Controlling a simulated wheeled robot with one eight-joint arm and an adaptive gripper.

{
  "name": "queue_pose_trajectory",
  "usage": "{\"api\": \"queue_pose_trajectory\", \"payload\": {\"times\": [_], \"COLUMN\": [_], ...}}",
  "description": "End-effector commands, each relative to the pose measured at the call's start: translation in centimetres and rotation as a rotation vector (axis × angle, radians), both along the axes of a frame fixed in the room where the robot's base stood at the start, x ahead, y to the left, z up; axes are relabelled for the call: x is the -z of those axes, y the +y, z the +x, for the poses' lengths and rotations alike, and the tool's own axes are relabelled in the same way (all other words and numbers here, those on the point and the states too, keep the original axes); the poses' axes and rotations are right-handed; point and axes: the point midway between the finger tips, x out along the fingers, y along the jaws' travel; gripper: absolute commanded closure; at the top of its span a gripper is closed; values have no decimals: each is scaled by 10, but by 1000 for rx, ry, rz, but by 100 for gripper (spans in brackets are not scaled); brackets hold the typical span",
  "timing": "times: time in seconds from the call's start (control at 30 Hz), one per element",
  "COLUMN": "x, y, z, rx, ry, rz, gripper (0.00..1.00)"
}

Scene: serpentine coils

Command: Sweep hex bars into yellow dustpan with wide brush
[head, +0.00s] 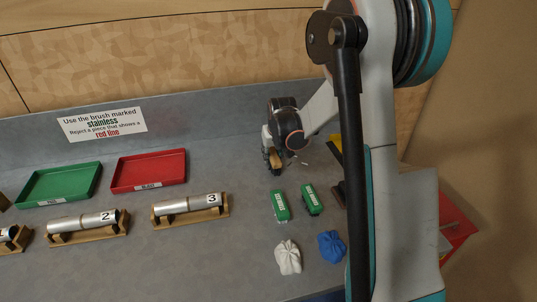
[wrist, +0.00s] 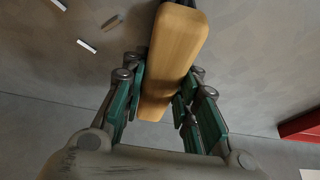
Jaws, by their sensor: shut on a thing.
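My gripper (head: 272,158) is low over the grey bench, right of the red tray. In the wrist view my gripper (wrist: 163,90) is shut on a tan wooden brush handle (wrist: 178,45), held between the green finger pads. Small bars lie loose on the bench left of the handle: a pale one (wrist: 87,46), a brownish one (wrist: 113,22) and another pale one (wrist: 58,4). A yellow piece (head: 336,143), perhaps the dustpan, is mostly hidden behind my arm in the head view.
Green tray (head: 32,202) and red tray (head: 116,187) stand at left. Numbered metal cylinders (head: 187,206) rest on wooden cradles. Green boxes (head: 281,206), a white cloth (head: 288,256) and a blue cloth (head: 331,246) lie in front of the gripper. A sign (head: 103,124) leans at the back.

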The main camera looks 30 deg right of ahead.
Motion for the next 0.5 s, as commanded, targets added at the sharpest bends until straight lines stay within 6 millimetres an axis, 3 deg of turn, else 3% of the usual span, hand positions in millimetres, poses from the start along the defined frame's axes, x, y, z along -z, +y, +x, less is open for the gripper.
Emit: {"api": "queue_pose_trajectory", "payload": {"times": [0.5], "x": [0], "y": [-42], "z": [-10], "rx": [2], "ry": [0], "rz": [0], "gripper": [96]}}
